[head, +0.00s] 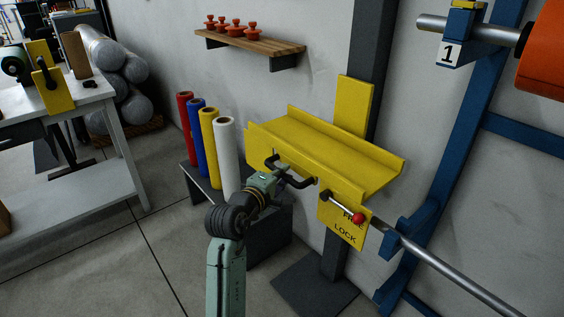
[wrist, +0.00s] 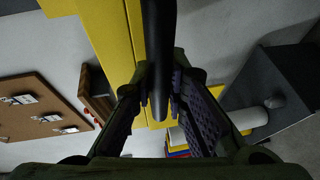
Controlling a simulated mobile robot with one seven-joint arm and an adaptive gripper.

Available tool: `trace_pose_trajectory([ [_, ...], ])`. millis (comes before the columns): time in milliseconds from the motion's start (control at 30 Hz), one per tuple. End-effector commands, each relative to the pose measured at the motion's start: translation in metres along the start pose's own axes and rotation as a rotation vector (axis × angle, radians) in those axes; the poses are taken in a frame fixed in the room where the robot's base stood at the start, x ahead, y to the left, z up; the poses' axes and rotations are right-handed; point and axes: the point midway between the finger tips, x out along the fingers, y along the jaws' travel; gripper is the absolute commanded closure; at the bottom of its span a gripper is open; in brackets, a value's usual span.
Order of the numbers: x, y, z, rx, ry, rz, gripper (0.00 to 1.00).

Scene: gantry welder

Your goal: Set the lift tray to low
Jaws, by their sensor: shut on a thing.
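The yellow lift tray (head: 330,152) is mounted on a dark grey post (head: 358,62) and looks level. A black handle (head: 302,183) runs along its front edge. My gripper (head: 283,179) is shut on this handle from the front. In the wrist view the black handle (wrist: 157,45) passes between the two fingers of my gripper (wrist: 160,88). A lock lever with a red knob (head: 358,217) sits on a yellow plate (head: 329,213) below the tray. The lever lies across the word FREE, above the word LOCK.
Red, blue, yellow and white rolls (head: 226,150) stand left of the tray on a dark stand (head: 262,232). A blue rack (head: 455,130) with a steel bar (head: 450,270) is at the right. A workbench (head: 72,112) is at the left. Floor between is clear.

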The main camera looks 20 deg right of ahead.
Motion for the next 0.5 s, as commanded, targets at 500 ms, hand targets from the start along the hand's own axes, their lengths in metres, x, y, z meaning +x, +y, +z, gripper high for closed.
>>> trace_pose_trajectory([
  [500,0.018,-0.103,0.010,-0.007,-0.007,-0.018,1.00],
])
